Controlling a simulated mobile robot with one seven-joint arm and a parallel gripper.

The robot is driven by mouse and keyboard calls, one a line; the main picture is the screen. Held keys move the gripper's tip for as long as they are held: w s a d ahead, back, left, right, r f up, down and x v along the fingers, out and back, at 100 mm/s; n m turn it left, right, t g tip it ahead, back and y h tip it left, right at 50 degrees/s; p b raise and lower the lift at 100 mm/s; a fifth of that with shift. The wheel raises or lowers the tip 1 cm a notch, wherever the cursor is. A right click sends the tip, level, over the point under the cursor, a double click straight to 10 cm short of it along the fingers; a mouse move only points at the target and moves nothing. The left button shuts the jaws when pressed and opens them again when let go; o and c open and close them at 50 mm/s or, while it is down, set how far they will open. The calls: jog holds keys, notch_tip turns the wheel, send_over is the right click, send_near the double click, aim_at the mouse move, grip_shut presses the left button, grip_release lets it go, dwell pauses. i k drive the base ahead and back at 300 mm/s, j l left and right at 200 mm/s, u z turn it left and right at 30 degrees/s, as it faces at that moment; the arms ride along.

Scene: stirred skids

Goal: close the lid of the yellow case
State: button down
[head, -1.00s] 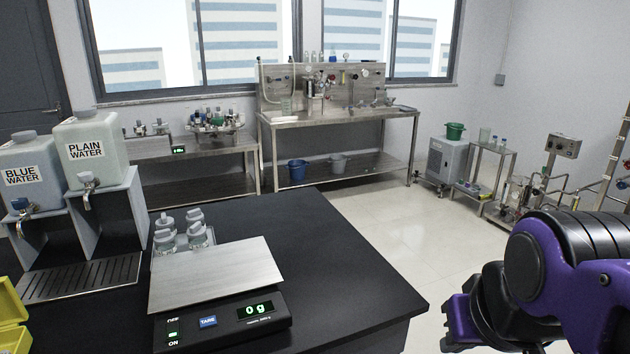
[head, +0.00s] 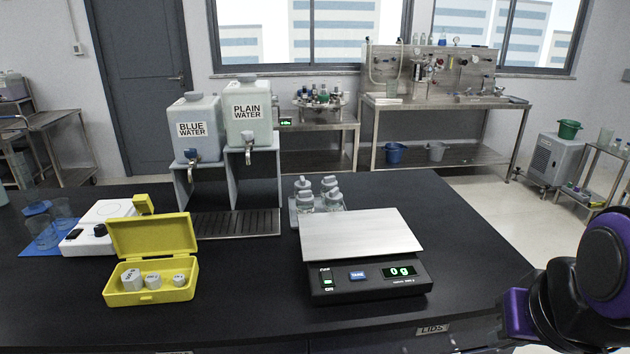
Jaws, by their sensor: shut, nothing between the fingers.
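The yellow case (head: 152,296) sits on the black bench at the left in the head view. Its lid (head: 153,235) stands open, raised at the back and tilted. Several grey weights (head: 153,281) of different sizes sit in the case. My purple and black arm shows at the lower right, far from the case. My gripper (head: 508,318) is only partly in view at the lower right edge; it is shut and holds nothing.
A scale (head: 368,280) reading 0 g stands right of the case. Behind are lidded bottles (head: 318,193) and the BLUE WATER and PLAIN WATER tanks (head: 248,118). A white device (head: 98,240) and beakers stand left. Bench in front of the case is clear.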

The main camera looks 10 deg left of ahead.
aim_at(168, 234)
jog(key=j+u, duration=0.4)
jog(key=j, duration=1.25)
